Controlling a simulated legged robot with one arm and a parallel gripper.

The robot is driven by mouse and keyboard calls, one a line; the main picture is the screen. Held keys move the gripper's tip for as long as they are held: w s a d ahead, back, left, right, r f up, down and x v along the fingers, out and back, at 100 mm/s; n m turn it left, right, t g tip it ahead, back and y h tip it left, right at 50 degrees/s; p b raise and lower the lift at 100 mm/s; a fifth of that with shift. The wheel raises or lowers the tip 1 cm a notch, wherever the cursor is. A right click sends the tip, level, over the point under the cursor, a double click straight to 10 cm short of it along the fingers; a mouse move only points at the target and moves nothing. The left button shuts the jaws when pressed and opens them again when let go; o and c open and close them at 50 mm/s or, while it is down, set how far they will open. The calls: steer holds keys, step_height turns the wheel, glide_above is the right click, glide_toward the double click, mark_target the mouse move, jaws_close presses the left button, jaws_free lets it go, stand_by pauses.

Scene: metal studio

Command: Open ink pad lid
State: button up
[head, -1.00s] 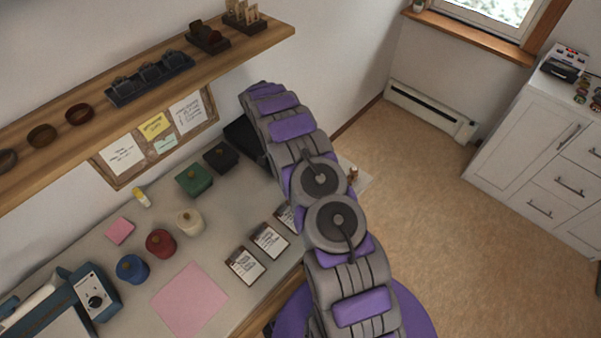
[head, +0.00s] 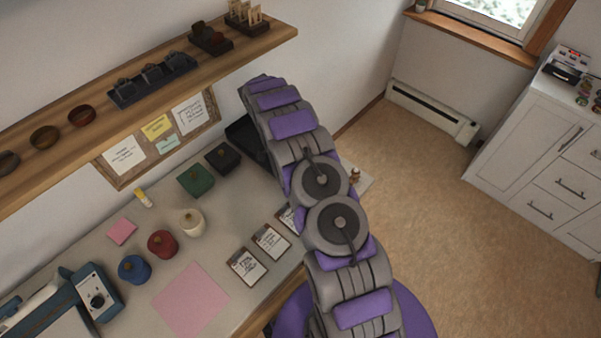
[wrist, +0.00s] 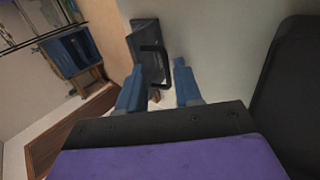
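In the wrist view my gripper (wrist: 159,66) has its two blue fingers spread apart. A dark grey, flat-sided piece with a black loop handle (wrist: 163,65) lies just past the fingertips; it may be the ink pad lid. The handle appears between the tips, and I cannot tell whether they touch it. In the head view a large black case (head: 246,138) stands at the far end of the desk, partly hidden by my arm. A small black box (head: 222,158) and a green box (head: 196,180) sit nearby. My gripper is hidden behind my arm in that view.
A wooden shelf (head: 180,85) runs above the desk (head: 222,225). Blue (head: 134,269), red (head: 162,244) and cream (head: 192,222) pots and several cards stand on the desk. A large black surface (wrist: 295,95) is close at the right of the wrist view.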

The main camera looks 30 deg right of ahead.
steer(key=s, duration=0.3)
steer(key=s+a, duration=0.1)
steer(key=s, duration=0.4)
steer(key=shift+s+a+r+p, duration=0.15)
steer(key=shift+s+r+p, duration=0.15)
steer(key=shift+r+p, duration=0.05)
steer(key=s+a+r, duration=0.1)
steer(key=s+a, duration=0.1)
steer(key=s, duration=0.5)
steer(key=shift+p, duration=0.45)
